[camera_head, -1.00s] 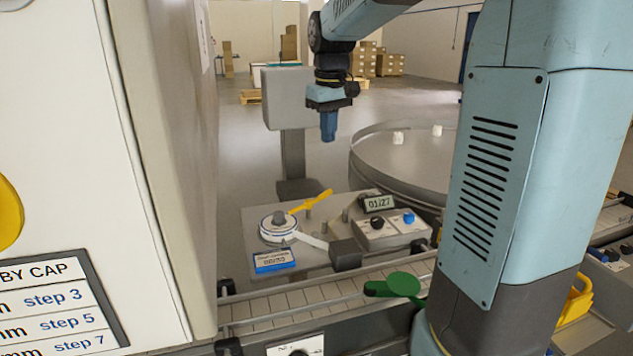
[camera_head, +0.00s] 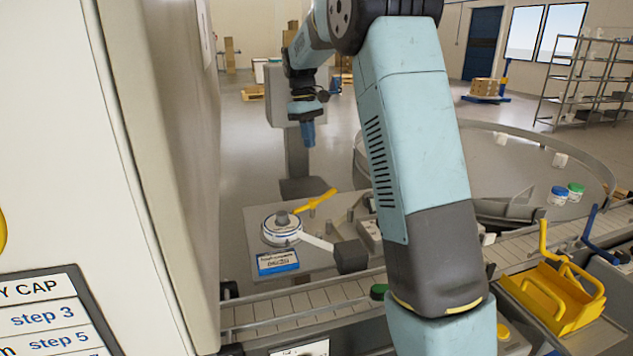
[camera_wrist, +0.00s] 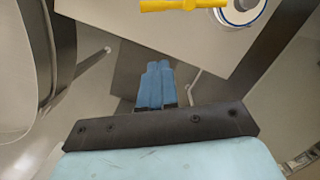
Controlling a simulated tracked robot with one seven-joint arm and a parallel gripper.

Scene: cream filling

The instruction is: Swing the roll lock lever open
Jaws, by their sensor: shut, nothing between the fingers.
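The roll lock lever is a yellow handle (camera_head: 314,202) beside the white roll with a blue edge (camera_head: 281,229) on the grey labeller plate. It slants up to the right from the roll's hub. In the wrist view the yellow lever (camera_wrist: 180,5) lies at the top edge, left of the roll (camera_wrist: 243,12). My gripper (camera_head: 308,142) points down, shut and empty, above and behind the plate, well clear of the lever. The shut blue fingers also show in the wrist view (camera_wrist: 157,80), with a gap between them and the lever.
A conveyor (camera_head: 290,309) runs in front of the plate. A dark block (camera_head: 350,256) and a blue label card (camera_head: 277,262) sit at the plate's front. A grey post stands behind the plate. A yellow rack (camera_head: 555,300) and a round table (camera_head: 500,165) are at right.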

